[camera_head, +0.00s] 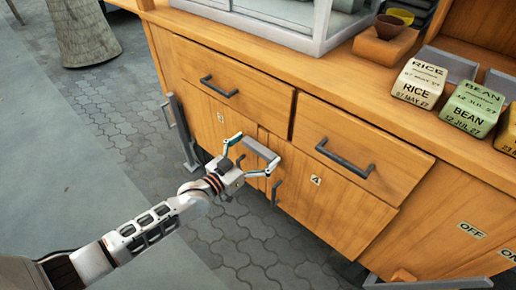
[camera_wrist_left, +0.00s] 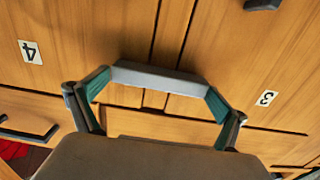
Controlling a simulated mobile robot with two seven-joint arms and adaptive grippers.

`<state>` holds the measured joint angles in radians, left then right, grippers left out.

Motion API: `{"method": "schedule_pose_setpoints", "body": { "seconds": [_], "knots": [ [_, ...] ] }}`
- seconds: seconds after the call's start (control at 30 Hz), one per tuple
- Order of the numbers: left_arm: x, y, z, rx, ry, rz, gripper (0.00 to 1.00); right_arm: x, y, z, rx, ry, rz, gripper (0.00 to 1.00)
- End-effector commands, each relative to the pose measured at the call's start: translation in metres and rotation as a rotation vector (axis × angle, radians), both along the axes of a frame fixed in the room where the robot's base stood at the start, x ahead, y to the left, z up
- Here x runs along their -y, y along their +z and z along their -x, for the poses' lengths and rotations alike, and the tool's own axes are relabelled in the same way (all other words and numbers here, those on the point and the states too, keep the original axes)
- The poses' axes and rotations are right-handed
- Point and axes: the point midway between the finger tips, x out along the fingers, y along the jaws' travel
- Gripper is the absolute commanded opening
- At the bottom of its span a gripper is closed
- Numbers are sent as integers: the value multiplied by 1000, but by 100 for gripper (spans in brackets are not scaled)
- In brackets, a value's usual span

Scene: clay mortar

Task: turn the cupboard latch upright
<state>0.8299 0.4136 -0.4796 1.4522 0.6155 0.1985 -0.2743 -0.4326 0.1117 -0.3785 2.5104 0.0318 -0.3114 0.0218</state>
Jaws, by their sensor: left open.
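The latch (camera_head: 262,149) is a grey bar on the front of the orange wooden cupboard (camera_head: 335,203). It lies level across the seam between the doors marked 3 and 4. In the left wrist view the latch (camera_wrist_left: 160,79) spans the picture between the fingers, crosswise to the seam. My left gripper (camera_head: 250,157) is open in front of the doors, with one teal fingertip near each end of the latch. I cannot tell whether the fingertips touch it. My right gripper is not in view.
Two drawers with dark handles (camera_head: 219,86) (camera_head: 345,159) sit above the doors. A dark door handle (camera_head: 275,191) stands just below the gripper. The rice bag (camera_head: 419,83) and bean bag (camera_head: 473,108) are on the countertop. The paved floor (camera_head: 110,100) at left is open.

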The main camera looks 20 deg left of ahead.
Motion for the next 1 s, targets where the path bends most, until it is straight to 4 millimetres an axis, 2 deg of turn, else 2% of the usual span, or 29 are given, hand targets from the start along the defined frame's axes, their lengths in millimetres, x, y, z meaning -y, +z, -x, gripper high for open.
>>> {"method": "schedule_pose_setpoints", "body": {
  "seconds": [0.13,0.2,0.27,0.67,1.0],
  "knots": [
    [0,1,0,0,0,0,100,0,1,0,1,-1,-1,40],
    [0,1,0,0,0,0,82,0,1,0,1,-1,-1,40],
    [0,0,0,0,0,0,69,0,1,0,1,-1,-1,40],
    [0,1,0,-14,-1,43,69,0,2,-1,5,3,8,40],
    [-2,2,-1,-93,-1,262,69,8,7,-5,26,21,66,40]
  ]
}}
